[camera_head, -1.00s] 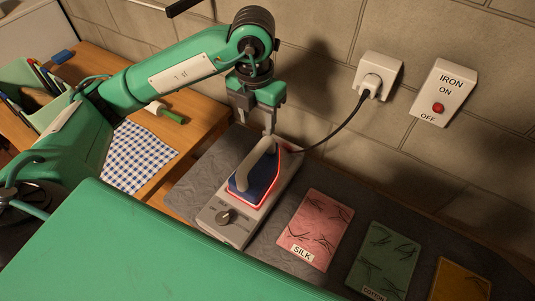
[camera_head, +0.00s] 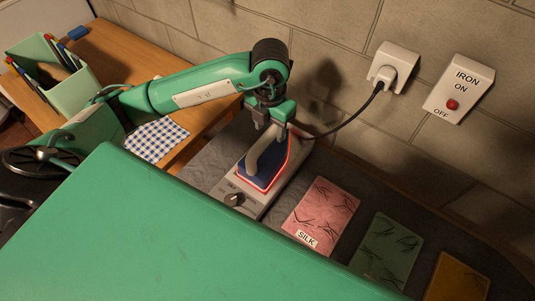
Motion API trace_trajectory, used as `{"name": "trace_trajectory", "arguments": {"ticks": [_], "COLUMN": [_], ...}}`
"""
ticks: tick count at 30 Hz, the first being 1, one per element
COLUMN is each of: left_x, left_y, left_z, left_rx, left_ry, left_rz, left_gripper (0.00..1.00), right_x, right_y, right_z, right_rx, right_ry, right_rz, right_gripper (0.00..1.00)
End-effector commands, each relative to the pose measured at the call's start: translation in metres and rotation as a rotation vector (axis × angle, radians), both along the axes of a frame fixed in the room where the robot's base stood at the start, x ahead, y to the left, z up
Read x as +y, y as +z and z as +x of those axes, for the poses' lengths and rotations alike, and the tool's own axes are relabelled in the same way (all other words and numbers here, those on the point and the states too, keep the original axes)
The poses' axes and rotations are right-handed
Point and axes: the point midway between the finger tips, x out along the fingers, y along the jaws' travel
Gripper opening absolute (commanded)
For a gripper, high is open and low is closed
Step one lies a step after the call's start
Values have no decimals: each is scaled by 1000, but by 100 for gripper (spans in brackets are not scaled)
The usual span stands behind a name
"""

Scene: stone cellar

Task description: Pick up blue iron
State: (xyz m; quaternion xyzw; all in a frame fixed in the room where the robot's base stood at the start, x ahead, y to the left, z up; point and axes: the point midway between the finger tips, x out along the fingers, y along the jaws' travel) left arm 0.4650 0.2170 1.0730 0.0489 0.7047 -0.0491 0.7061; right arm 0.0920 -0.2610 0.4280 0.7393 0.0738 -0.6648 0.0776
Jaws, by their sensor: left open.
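The blue iron (camera_head: 262,172) has a pale grey handle and a red rim, and sits on a light grey base (camera_head: 235,186) with a dark dial. The base stands on the dark grey cloth-covered surface (camera_head: 210,168). My left gripper (camera_head: 270,136) is open just above the far end of the iron, pointing down, with its fingers close to the handle's far end. I cannot tell whether the fingers touch the handle. My right gripper is not in view.
A cord runs from the iron's far end to a wall plug (camera_head: 383,77). Pink (camera_head: 321,212), green (camera_head: 388,247) and yellow (camera_head: 459,279) cloths lie to the right. A checked cloth (camera_head: 157,140) and pen box (camera_head: 62,82) are at left.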

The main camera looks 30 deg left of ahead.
Motion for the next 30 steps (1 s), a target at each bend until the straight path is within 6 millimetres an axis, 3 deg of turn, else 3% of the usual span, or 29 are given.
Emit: {"name": "trace_trajectory", "arguments": {"ticks": [6,12,30], "left_x": [3,3,3], "left_y": [-22,-45,-50], "left_z": [-6,-6,-5], "left_rx": [8,2,1], "left_ry": [1,2,1], "left_rz": [1,0,0], "left_gripper": [50,50,50], "right_x": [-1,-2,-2], "right_y": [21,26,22], "right_z": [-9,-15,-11], "right_rx": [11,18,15], "right_ry": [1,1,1], "right_rz": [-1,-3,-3], "right_gripper": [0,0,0]}}
